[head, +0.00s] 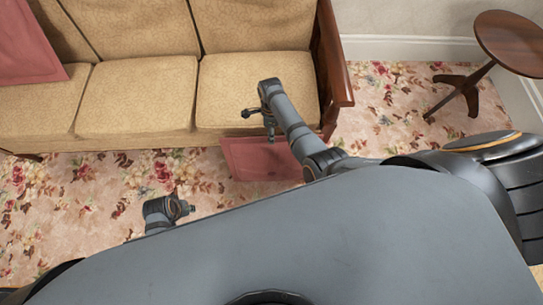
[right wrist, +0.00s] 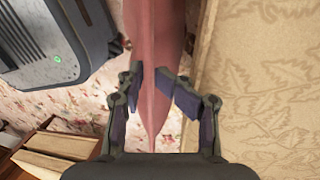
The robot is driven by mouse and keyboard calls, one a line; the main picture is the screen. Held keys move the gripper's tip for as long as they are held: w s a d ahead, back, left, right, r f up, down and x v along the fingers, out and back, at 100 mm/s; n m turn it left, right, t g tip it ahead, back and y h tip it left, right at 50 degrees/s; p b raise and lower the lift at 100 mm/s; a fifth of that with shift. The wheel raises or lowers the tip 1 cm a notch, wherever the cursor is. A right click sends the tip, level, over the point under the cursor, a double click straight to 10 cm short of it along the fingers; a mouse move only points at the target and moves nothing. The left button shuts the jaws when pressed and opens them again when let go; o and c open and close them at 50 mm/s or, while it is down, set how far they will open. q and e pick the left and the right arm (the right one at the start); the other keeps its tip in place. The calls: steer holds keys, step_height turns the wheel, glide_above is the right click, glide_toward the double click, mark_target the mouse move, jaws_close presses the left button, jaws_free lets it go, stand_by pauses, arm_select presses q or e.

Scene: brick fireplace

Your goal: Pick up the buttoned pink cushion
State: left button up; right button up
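A pink cushion (head: 250,160) stands on the floor against the sofa front, below the sofa's right end. In the right wrist view the cushion (right wrist: 157,60) shows edge-on, as a long pink strip. My right gripper (head: 258,114) is above the cushion's top edge in the head view. In the right wrist view its fingers (right wrist: 158,80) are apart, one on each side of the cushion; I cannot tell whether they touch it. No buttons show. Another pink cushion (head: 28,45) lies on the sofa's left. Part of my left arm's end (head: 165,211) shows low in the head view, its fingers unclear.
The tan sofa (head: 138,95) with a wooden armrest (head: 334,60) fills the back and lies close on the gripper's right in the wrist view. A round wooden side table (head: 510,40) stands at the right. Books (right wrist: 60,145) show at the wrist view's lower left. Flowered carpet is clear at left.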

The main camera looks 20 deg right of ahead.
steer(key=shift+s+f, duration=0.1)
steer(key=shift+f, duration=0.05)
jaws_close()
arm_select(q)
steer(key=shift+s, duration=0.1)
steer(key=shift+f, duration=0.1)
stand_by(0.4)
